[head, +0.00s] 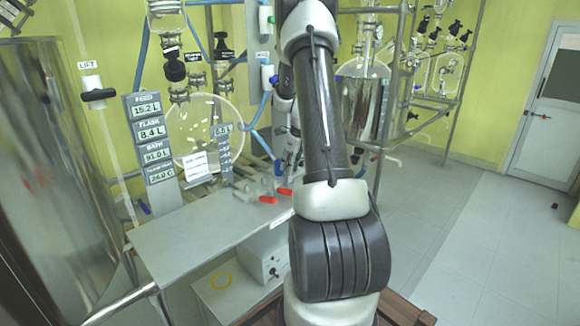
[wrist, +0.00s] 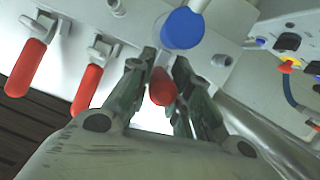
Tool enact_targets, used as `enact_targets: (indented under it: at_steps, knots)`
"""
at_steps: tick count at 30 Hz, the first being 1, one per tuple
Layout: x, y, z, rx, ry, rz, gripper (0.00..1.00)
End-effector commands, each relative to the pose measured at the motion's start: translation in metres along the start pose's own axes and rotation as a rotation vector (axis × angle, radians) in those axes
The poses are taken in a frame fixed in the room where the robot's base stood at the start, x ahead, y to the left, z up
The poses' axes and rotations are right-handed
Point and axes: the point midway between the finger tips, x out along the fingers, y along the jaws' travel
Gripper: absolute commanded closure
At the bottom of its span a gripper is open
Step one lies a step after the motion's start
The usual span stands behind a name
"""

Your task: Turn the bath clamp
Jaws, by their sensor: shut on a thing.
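In the wrist view my gripper (wrist: 165,66) has its two fingers on either side of a red-handled lever (wrist: 162,88) and is shut on it. The lever points towards the camera from a pale metal plate. Two more red-handled levers, an outer one (wrist: 26,68) and a middle one (wrist: 87,90), hang to the left on the same plate. In the head view two red handles (head: 268,199) (head: 285,191) lie at the bench's back edge, and my arm hides the gripper. No label shows which lever is the bath clamp.
A round blue knob (wrist: 182,28) sits just above the held lever. A panel with coloured connectors (wrist: 288,64) is at the right. In the head view a steel bench (head: 190,240) and a large glass flask (head: 200,125) stand left of my arm.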

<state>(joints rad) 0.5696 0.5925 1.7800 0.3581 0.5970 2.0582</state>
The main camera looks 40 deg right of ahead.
Motion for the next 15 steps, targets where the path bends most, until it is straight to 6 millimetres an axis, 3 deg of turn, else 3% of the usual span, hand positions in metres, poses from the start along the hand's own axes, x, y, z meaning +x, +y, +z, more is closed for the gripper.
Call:
enact_targets:
  at_steps: [6, 7, 10, 15]
  knots:
    - [-0.0001, -0.0008, 0.0010, 0.000, -0.003, -0.003, 1.00]
    - [-0.0001, -0.0007, 0.0009, 0.000, -0.003, -0.002, 0.78]
    - [0.0000, -0.0006, 0.0007, 0.000, -0.002, -0.002, 0.60]
    - [0.0001, -0.0002, 0.0003, 0.000, -0.001, -0.001, 0.58]
